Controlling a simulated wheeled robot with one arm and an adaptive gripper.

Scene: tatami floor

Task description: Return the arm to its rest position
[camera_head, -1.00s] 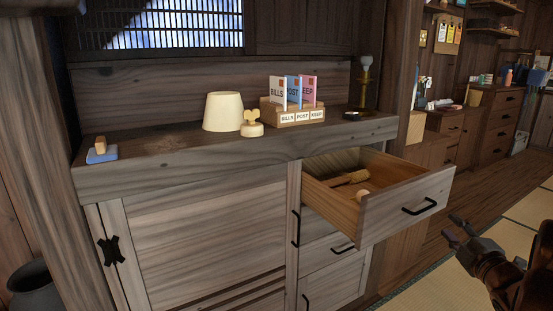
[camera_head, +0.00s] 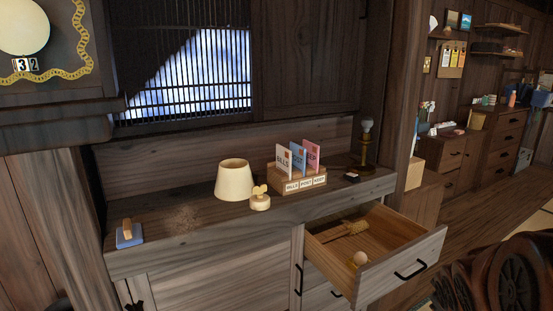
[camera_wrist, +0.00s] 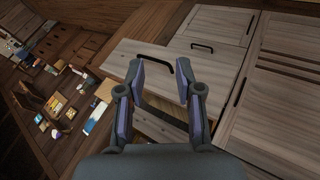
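My gripper (camera_wrist: 160,70) is open in the wrist view, with its two fingers spread and nothing visible between the tips. In that view, the front of the pulled-out drawer and its black handle lie beyond the fingers.
The drawer juts into the room. Floor shows at the right.

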